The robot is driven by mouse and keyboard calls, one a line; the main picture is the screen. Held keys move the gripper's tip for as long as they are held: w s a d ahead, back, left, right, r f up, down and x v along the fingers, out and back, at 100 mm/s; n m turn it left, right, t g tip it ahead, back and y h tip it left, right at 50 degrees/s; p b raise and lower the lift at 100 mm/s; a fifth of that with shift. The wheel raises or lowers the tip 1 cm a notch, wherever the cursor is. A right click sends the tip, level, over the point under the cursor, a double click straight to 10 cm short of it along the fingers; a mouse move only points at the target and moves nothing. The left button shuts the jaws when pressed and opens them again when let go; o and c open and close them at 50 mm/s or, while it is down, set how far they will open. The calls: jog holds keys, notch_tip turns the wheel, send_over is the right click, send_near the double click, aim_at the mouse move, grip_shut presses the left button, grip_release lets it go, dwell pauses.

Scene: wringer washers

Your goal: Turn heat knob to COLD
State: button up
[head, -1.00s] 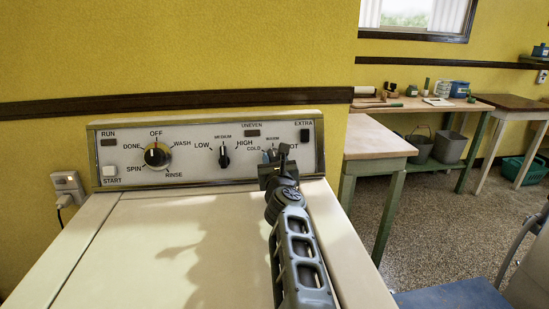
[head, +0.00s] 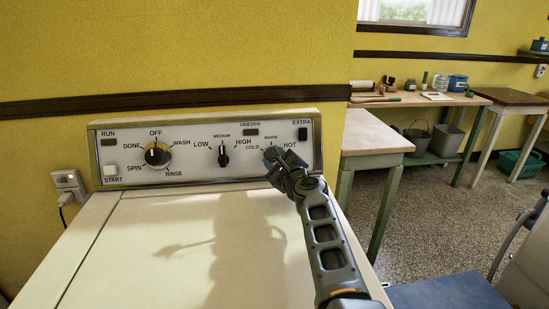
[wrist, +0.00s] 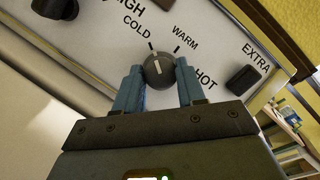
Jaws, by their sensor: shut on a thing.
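The heat knob (wrist: 159,74) is a round dark grey dial with a white line. It sits on the washer's control panel (head: 184,178) between the COLD, WARM and HOT labels. In the wrist view its line points up and slightly left, close to the COLD tick. My gripper (wrist: 159,66) is shut on the knob, with one blue finger on each side of it. In the head view my gripper (head: 271,156) is at the panel's right part and covers most of the knob.
Left of it are the HIGH/MEDIUM/LOW knob (head: 223,155) and the large cycle dial (head: 157,155). The dark EXTRA button (head: 303,134) is just right. The white washer top (head: 180,245) is clear below. A wooden table (head: 375,135) stands to the right.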

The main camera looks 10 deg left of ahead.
jog(key=shift+n, duration=0.7)
jog(key=o, duration=1)
jog(key=shift+o, duration=0.2)
jog(key=shift+p+v, duration=1.8)
jog(key=shift+v, duration=2.1)
jog(key=shift+w+d, duration=0.1)
jog(key=shift+d, duration=0.05)
